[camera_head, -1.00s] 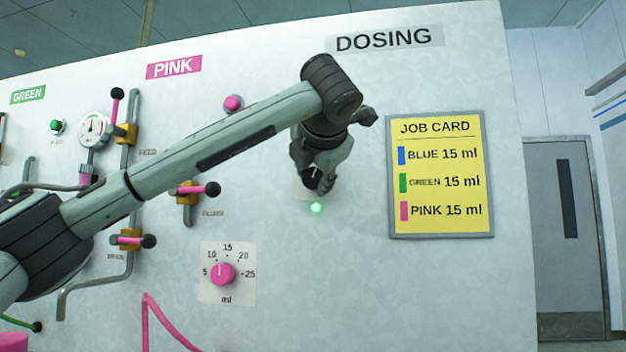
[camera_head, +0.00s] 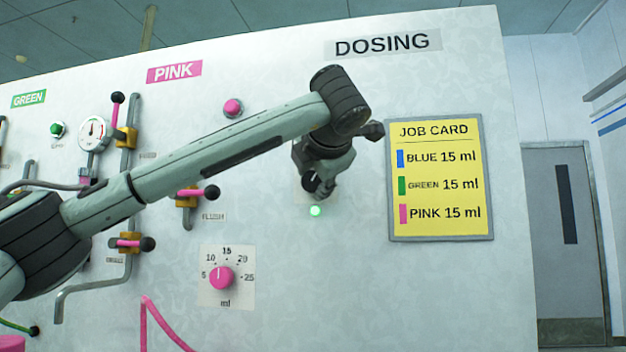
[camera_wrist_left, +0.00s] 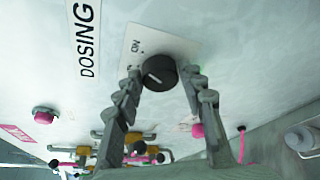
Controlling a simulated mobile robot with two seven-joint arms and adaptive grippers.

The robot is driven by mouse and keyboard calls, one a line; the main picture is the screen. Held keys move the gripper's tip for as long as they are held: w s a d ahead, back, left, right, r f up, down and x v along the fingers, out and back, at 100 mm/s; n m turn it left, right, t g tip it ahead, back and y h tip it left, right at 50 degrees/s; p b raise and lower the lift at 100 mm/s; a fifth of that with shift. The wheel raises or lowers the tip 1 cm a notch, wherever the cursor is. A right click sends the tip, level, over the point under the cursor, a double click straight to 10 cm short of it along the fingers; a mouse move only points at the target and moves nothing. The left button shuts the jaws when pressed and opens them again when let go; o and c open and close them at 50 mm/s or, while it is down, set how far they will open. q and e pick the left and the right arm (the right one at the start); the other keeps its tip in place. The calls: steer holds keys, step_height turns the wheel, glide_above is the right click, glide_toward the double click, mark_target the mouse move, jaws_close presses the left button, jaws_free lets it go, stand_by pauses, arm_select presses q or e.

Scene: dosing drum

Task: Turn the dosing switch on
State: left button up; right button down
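The dosing switch (camera_wrist_left: 158,72) is a black round knob with a white pointer line, on a white plate marked ON in the left wrist view. My left gripper (camera_wrist_left: 162,80) is open, with one finger on each side of the knob; I cannot tell whether they touch it. In the head view my left gripper (camera_head: 318,188) is in front of the wall below the DOSING sign (camera_head: 382,43), and its hand hides most of the switch. A green lamp (camera_head: 315,211) glows just below it. My right gripper is not in view.
A yellow job card (camera_head: 438,180) hangs to the right of the gripper. A pink dial (camera_head: 221,278), a pink button (camera_head: 233,108), a gauge (camera_head: 93,134) and pipes with levers are on the left. The wall below the lamp is clear.

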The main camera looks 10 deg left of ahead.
arm_select(q)
steer(key=shift+o, duration=1.3)
steer(key=v, duration=1.2)
steer(key=shift+d+f, duration=0.1)
